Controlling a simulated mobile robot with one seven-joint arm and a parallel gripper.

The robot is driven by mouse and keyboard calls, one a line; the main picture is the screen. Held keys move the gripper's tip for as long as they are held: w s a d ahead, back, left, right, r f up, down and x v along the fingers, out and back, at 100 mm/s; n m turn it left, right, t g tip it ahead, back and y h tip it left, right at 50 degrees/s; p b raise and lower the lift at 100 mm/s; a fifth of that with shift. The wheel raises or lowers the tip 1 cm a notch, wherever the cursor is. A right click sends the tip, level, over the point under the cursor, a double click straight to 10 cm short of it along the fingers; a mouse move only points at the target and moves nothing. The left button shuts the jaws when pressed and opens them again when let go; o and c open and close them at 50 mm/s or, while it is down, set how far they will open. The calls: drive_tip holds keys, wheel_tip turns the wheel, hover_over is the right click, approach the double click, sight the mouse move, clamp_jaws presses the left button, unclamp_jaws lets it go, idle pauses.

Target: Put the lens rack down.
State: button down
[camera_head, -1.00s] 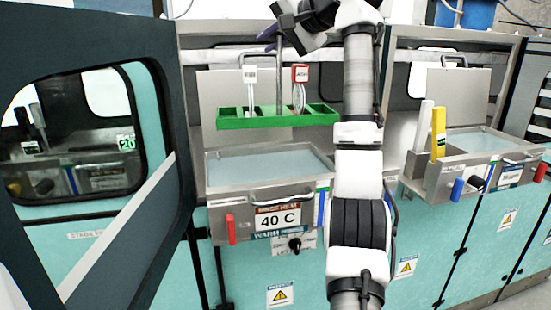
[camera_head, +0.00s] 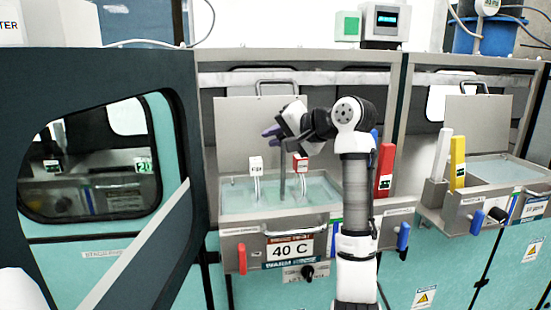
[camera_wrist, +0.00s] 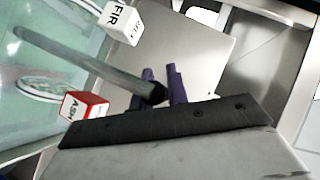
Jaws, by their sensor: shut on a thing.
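The lens rack (camera_head: 282,178) stands in the left tank (camera_head: 236,230), marked 40 C and WARM RINSE. Its upright grey post and the stems of a white tag (camera_head: 256,163) and a red tag (camera_head: 300,163) rise from the water. Its green body is under the surface and hard to make out; I cannot tell whether it touches the bottom. My gripper (camera_head: 272,132) is above the tank with its purple fingers shut at the top of the post. In the wrist view the post (camera_wrist: 92,62) ends between the fingers (camera_wrist: 162,85).
A metal lid (camera_head: 240,120) stands upright behind the tank. A red bar (camera_head: 385,170) stands right of my arm. The right tank (camera_head: 500,170) has white and yellow bars (camera_head: 457,165) at its left. A dark-framed door (camera_head: 105,90) stands at left.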

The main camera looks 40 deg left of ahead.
drive_tip(key=shift+f+p, duration=0.6)
drive_tip(key=shift+f, duration=2.4)
drive_tip(key=c, duration=1.4)
unclamp_jaws()
drive_tip(key=shift+o, duration=0.2)
drive_tip(key=b+v, duration=0.4)
drive_tip(key=v, duration=0.8)
drive_tip(key=shift+b, duration=0.35)
